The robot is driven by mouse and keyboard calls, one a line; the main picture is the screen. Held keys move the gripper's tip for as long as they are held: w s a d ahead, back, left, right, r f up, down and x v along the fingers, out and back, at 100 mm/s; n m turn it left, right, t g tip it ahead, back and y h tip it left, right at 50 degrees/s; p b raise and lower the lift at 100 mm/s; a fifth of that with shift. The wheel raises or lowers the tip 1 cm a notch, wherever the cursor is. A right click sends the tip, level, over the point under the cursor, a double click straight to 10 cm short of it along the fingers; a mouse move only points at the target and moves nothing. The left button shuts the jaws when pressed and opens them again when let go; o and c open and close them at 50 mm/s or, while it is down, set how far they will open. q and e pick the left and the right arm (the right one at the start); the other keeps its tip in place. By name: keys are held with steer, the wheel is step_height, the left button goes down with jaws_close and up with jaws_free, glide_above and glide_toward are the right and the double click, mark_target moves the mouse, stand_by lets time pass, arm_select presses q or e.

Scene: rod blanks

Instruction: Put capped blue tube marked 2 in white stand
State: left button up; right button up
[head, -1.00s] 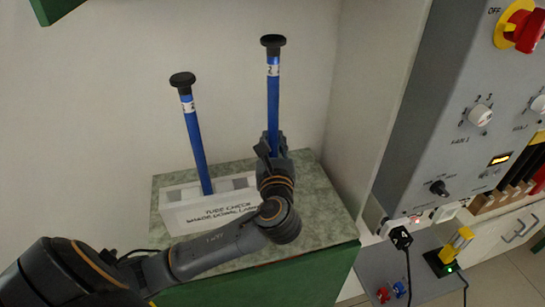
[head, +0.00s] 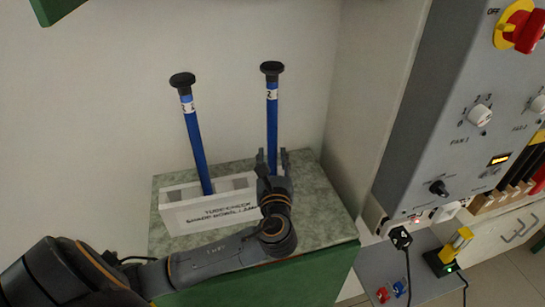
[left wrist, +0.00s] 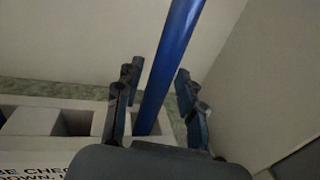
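A blue tube (head: 272,120) with a black cap and a small white label, which seems to read 2, stands nearly upright at the right end of the white stand (head: 190,222). In the left wrist view the tube (left wrist: 168,70) runs down into the stand's end compartment; its foot is hidden. My left gripper (head: 272,160) is around the tube's lower part, its fingers (left wrist: 157,95) spread with a gap on both sides. A second capped blue tube (head: 196,140) stands in the stand's left part, slightly tilted; its label is hard to read. My right gripper is out of view.
The stand sits on a green speckled top (head: 315,205) by a wall. Empty compartments (left wrist: 35,120) lie between the tubes. A grey control panel (head: 440,130) with knobs stands at right, with a lower shelf (head: 415,280) of plugs.

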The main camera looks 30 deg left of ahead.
arm_select(q)
steer(key=shift+r, duration=0.2)
steer(key=shift+s+d+f, duration=0.1)
steer(key=shift+s+d, duration=0.1)
steer(key=shift+s, duration=0.05)
steer(key=b+v, duration=0.2)
steer(key=v, duration=0.9)
steer(key=shift+s, duration=0.15)
steer(key=shift+d, duration=0.1)
